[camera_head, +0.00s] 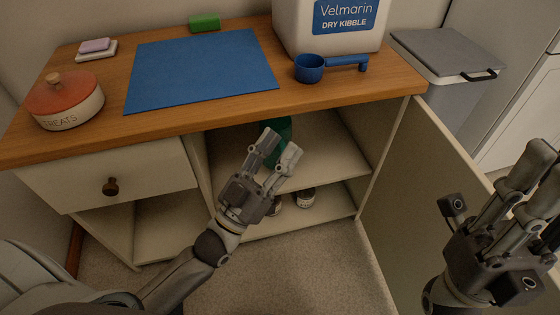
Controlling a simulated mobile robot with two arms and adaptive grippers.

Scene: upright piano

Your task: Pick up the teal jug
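The teal jug (285,127) is inside the open cabinet, just under the countertop. Only a dark teal part of it shows; my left gripper and the counter edge hide the rest.
The cabinet door (415,200) stands open at right. Small jars (305,197) stand low in the cabinet. The counter holds a blue mat (200,70), treats jar (65,100), kibble container (290,30), blue scoop (310,68) and green block (205,22). A grey bin (445,50) stands at right.

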